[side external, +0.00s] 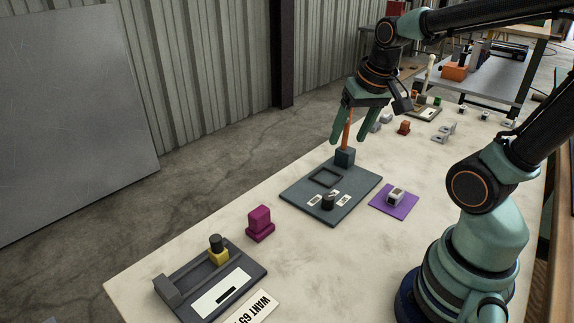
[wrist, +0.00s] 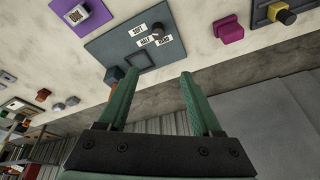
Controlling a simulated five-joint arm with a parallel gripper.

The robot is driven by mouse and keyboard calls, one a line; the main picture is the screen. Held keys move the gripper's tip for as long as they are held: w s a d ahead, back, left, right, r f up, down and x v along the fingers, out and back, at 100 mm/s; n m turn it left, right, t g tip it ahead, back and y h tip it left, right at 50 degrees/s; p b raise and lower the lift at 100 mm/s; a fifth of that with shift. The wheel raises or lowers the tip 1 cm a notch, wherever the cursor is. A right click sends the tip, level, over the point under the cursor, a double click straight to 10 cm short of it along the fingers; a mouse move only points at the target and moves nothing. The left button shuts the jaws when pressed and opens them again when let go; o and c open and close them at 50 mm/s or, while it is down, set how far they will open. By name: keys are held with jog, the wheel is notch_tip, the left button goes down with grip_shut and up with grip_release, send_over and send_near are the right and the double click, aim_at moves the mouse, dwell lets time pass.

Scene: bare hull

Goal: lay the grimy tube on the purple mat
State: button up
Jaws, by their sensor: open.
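The purple mat (side external: 378,201) lies on the table right of a dark panel; it also shows in the wrist view (wrist: 66,28). A small grey-white piece with a dark part (side external: 396,195) sits on it; I cannot tell if it is the grimy tube. A pale upright rod (side external: 428,74) stands further back, and I cannot tell if it is a tube. My gripper (side external: 348,140) is open and empty, pointing down over the panel's back corner. An orange rod (side external: 347,131) on a dark block appears between the fingers in the side view, but the block lies beside the left finger in the wrist view (wrist: 113,73).
The dark panel (side external: 296,194) carries a knob (side external: 328,201), labels and a square recess. A magenta block (side external: 260,224) stands left of it. A grey base with a yellow-and-black knob (side external: 218,251) is at the front. Small parts lie at the back. Table around the mat is clear.

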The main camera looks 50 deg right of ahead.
jog(key=a+r+n+t+y, duration=0.1)
jog(key=a+r+n+t, duration=0.1)
jog(key=a+n, duration=0.4)
jog(key=a+r, duration=0.1)
jog(key=a, duration=0.1)
jog(key=shift+s+a, duration=0.3)
